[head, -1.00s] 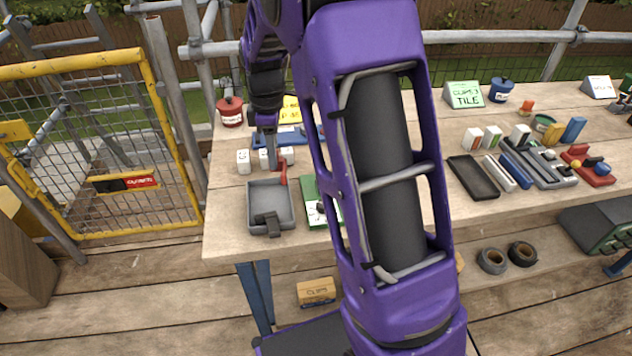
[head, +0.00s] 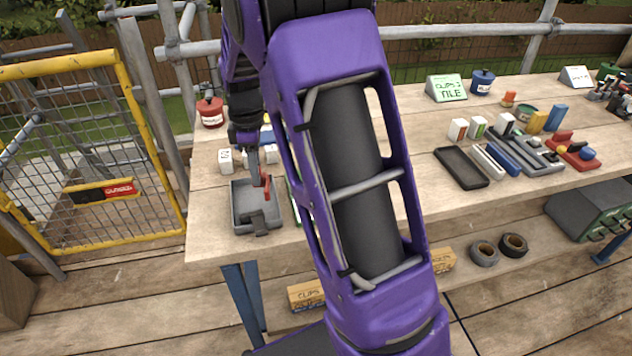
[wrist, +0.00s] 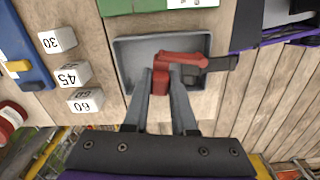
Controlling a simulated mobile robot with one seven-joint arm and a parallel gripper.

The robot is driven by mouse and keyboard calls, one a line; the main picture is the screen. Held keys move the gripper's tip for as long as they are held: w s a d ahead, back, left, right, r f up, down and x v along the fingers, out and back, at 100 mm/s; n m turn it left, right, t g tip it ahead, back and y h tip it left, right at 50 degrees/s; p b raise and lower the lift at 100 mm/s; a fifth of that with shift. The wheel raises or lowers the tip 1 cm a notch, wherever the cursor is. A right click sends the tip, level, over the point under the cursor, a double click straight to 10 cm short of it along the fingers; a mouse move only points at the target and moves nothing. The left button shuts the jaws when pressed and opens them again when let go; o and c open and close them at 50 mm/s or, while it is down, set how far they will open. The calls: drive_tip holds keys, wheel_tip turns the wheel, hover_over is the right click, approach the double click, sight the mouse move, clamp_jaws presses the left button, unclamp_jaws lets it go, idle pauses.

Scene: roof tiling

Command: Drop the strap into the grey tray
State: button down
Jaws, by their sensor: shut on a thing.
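The strap is a red, bent piece (head: 267,187), also seen in the wrist view (wrist: 183,58). My gripper (wrist: 162,76) is shut on it, with one finger on each side of its lower end. In the head view my gripper (head: 257,181) is over the grey tray (head: 240,190). The tray, shallow and rectangular, shows below the strap in the wrist view (wrist: 133,62). The strap looks held above the tray floor; the exact gap is unclear. A dark grey piece (head: 260,221) lies across the tray's front edge, close to the strap in the wrist view (wrist: 221,64).
White numbered blocks (wrist: 73,75) and a blue holder (wrist: 22,45) are beside the tray. A green item (wrist: 140,5) lies on its other side. A red pot (head: 210,113) stands behind. My arm hides the table's middle. A black tray (head: 461,167) is farther right.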

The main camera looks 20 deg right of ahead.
drive_tip(key=c, duration=0.6)
unclamp_jaws()
drive_tip(key=shift+c, duration=0.2)
wheel_tip(320, 180, up, 18)
drive_tip(key=p, duration=0.2)
drive_tip(key=shift+f+p, duration=0.2)
drive_tip(key=shift+p, duration=0.15)
